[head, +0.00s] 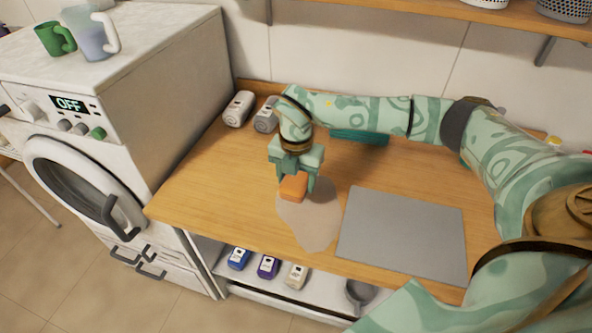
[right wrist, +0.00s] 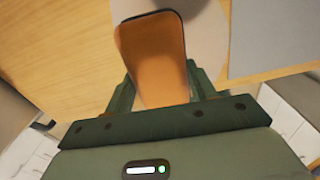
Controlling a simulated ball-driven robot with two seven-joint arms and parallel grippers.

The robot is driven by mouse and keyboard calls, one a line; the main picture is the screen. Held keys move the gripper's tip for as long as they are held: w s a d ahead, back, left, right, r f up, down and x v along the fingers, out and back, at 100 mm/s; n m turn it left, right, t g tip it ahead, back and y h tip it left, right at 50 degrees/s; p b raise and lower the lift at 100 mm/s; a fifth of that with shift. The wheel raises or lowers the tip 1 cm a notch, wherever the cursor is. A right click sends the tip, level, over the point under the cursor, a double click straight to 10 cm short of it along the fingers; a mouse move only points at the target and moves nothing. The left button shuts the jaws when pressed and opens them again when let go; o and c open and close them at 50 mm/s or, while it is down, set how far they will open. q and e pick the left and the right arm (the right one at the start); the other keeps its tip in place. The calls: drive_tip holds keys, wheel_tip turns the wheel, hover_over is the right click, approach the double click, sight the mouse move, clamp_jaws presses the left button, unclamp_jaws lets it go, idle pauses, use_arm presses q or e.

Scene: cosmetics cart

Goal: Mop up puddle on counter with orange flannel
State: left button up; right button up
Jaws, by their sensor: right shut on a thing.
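The orange flannel (head: 293,187) is a small folded block held between the fingers of my right gripper (head: 296,180). In the right wrist view the flannel (right wrist: 153,60) sticks out from between the two fingers of the gripper (right wrist: 160,90). The puddle (head: 312,224) is a pale grey-beige patch on the wooden counter (head: 215,190). The flannel is over the puddle's far left part; I cannot tell if it touches the surface. The puddle also shows in the right wrist view (right wrist: 207,35), beside and behind the flannel. My left gripper is not in view.
A grey mat (head: 405,235) lies right of the puddle. A teal brush-like item (head: 360,137) and white bottles (head: 239,109) stand at the back. A washing machine (head: 130,100) borders the counter on the left. Small bottles (head: 268,267) sit on a shelf below.

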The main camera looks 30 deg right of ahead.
drive_tip(key=shift+d+f+n, duration=0.25)
drive_tip(key=shift+n, duration=0.05)
drive_tip(key=shift+f, duration=0.3)
wheel_tip(320, 180, down, 5)
drive_tip(key=b, duration=0.5)
drive_tip(key=shift+f, duration=0.15)
drive_tip(key=shift+f, duration=0.5)
idle(0.3)
